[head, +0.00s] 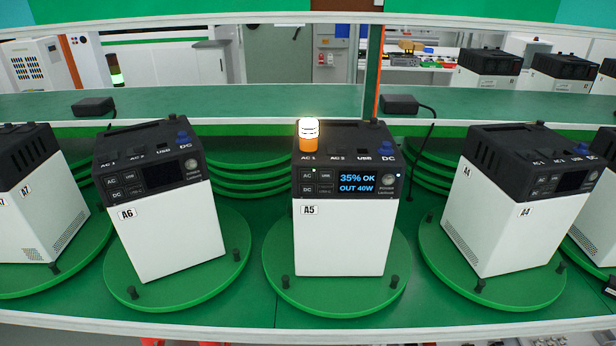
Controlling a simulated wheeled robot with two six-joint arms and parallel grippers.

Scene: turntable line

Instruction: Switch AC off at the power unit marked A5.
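The power unit marked A5 (340,240) stands upright on a green turntable (335,300) in the middle of the head view. It has a white body and a black top, and its front faces me. A lit lamp with an orange base (308,140) stands at the AC 1 socket on top. Neither of my grippers is in view.
Unit A6 (170,235) stands turned on the left turntable, and unit A4 (510,225) on the right one; both screens are dark. More units show at both edges. Black pegs (285,281) stand on the turntable rims. A raised green shelf (250,103) runs behind.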

